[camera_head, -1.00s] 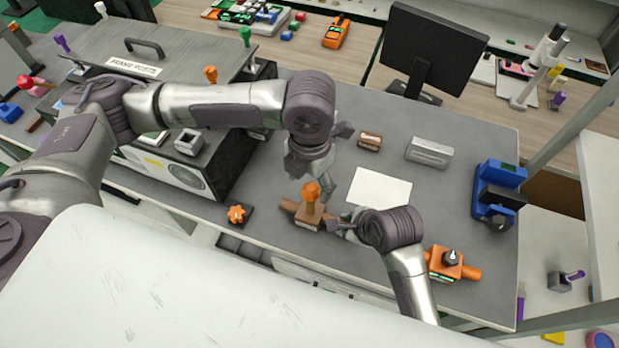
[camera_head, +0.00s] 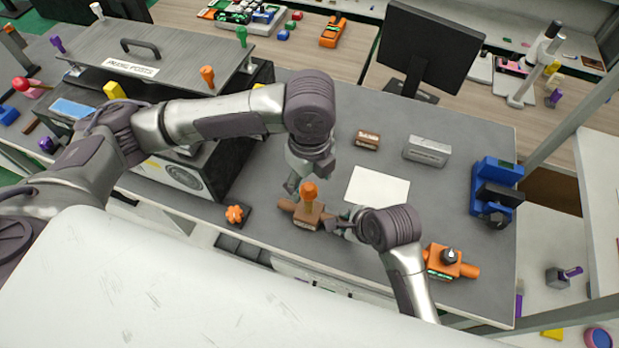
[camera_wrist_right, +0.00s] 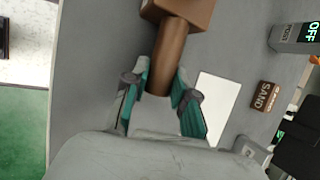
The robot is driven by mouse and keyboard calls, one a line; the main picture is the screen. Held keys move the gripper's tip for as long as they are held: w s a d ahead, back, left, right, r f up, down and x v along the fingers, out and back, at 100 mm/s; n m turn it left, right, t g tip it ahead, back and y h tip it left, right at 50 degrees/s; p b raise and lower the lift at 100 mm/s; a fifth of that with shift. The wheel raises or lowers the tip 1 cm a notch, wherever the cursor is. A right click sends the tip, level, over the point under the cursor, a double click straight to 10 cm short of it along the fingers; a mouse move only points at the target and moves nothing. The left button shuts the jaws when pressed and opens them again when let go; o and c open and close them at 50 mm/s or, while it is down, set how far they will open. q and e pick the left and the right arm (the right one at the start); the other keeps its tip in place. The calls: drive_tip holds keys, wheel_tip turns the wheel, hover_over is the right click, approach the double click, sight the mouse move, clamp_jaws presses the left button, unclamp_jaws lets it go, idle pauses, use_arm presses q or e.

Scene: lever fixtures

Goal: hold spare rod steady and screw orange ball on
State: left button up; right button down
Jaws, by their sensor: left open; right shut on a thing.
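A brown block fixture (camera_head: 308,217) stands near the table's front edge, with an upright rod topped by an orange ball (camera_head: 308,188). A brown rod sticks out of the block's side; it shows in the right wrist view (camera_wrist_right: 170,58). My right gripper (camera_head: 340,226) is shut on this brown rod, its teal-padded fingers (camera_wrist_right: 161,92) on both sides of it. My left gripper (camera_head: 293,184) is open, pointing down just behind and left of the orange ball. Whether its fingers touch the ball is unclear. How the ball sits on the rod is too small to tell.
An orange star knob (camera_head: 235,214) on a dark pad lies left of the block. A white sheet (camera_head: 378,187) lies to the right. An orange fixture (camera_head: 442,262) stands right of my right arm, a blue device (camera_head: 497,190) at the right edge. A dark cabinet (camera_head: 240,155) stands at left.

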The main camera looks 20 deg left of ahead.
sight(310, 188)
use_arm(q)
drive_tip(key=shift+f, duration=0.1)
drive_tip(key=shift+f, duration=1.4)
drive_tip(key=shift+c, duration=0.2)
clamp_jaws()
drive_tip(key=shift+m, duration=1.2)
drive_tip(key=c, duration=0.5)
unclamp_jaws()
drive_tip(key=shift+m, duration=0.5)
drive_tip(key=o, duration=0.5)
